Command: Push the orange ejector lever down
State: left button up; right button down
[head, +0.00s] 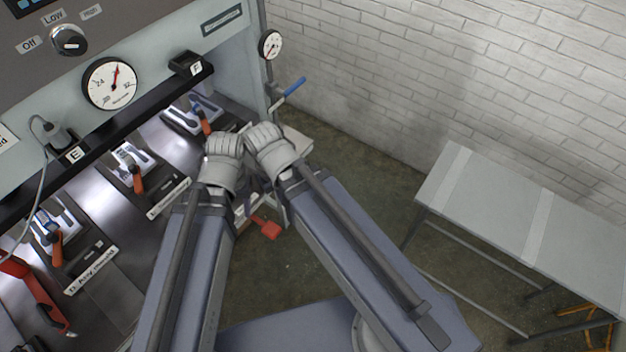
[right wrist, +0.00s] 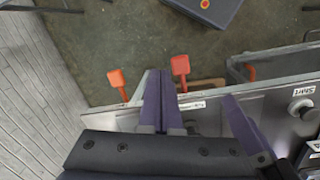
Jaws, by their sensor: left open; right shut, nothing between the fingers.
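An orange-red paddle lever (head: 267,228) sticks out low at the machine's end, just below my grippers in the head view. In the right wrist view an orange paddle lever (right wrist: 116,80) and a redder one (right wrist: 180,68) stand out from the machine's edge; I cannot tell which of them the head view shows. My left gripper (head: 223,150) and right gripper (head: 267,143) look like grey gloves, side by side above the lever and apart from it. The left one is open. The right one's fingers (right wrist: 158,102) are together, empty, between the two paddles.
Several stations along the machine hold orange-handled clamps (head: 138,180). A gauge (head: 270,45) and a blue-handled valve (head: 294,87) are at the machine's end. A grey table (head: 490,195) stands at right by the brick wall. The floor between is clear.

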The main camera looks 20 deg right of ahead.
jog(key=w+d+f+n+b, duration=0.1)
jog(key=w+d+n, duration=0.4)
jog(key=n, duration=0.6)
jog(key=w+d+f+n+y+b, duration=0.1)
jog(key=w+d+f+n+b, duration=0.1)
jog(key=w+d+n, duration=0.3)
jog(key=w+n, duration=0.4)
jog(key=n, duration=0.1)
jog(key=shift+w+f+n, duration=0.15)
jog(key=shift+w+n, duration=0.25)
notch_tip(320, 180, down, 14)
jog(key=b, duration=1.4)
